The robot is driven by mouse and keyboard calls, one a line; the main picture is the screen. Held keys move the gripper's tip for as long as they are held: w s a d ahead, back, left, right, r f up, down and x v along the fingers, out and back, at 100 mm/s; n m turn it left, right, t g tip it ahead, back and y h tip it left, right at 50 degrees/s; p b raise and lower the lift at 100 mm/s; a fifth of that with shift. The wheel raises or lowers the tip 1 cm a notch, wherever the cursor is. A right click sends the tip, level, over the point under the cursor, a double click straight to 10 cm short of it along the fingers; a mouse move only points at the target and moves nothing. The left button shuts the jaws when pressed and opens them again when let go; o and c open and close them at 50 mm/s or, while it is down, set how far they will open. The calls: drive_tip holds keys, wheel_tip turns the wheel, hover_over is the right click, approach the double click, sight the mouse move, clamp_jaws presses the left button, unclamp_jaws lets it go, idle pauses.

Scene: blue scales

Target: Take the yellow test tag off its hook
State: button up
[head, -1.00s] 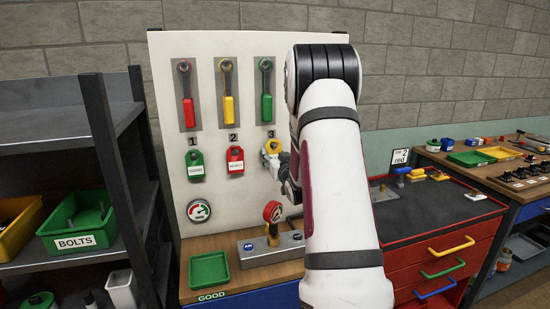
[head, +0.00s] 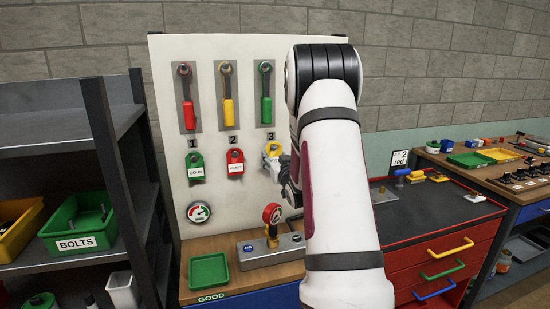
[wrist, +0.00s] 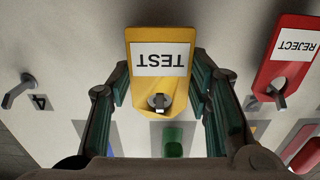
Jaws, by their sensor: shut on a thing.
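The yellow test tag (wrist: 160,95) fills the middle of the wrist view, its TEST label upside down there. The metal hook (wrist: 158,101) still passes through the tag's hole. My gripper (wrist: 160,90) has one finger on each side of the tag and is shut on it. In the head view the yellow tag (head: 272,150) shows only in part at the third place on the white board, and my gripper (head: 280,165) is there, largely hidden behind my arm.
The red reject tag (wrist: 291,52) hangs close beside the yellow one. The green good tag (head: 195,168) hangs further left on the white board (head: 255,215). A bare hook (wrist: 20,90) marked 4 is on the other side. A green tray (head: 209,271) sits on the bench below.

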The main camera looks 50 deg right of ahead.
drive_tip(key=p+v, duration=0.3)
drive_tip(key=v, duration=0.4)
drive_tip(key=shift+r, duration=0.2)
idle(1.1)
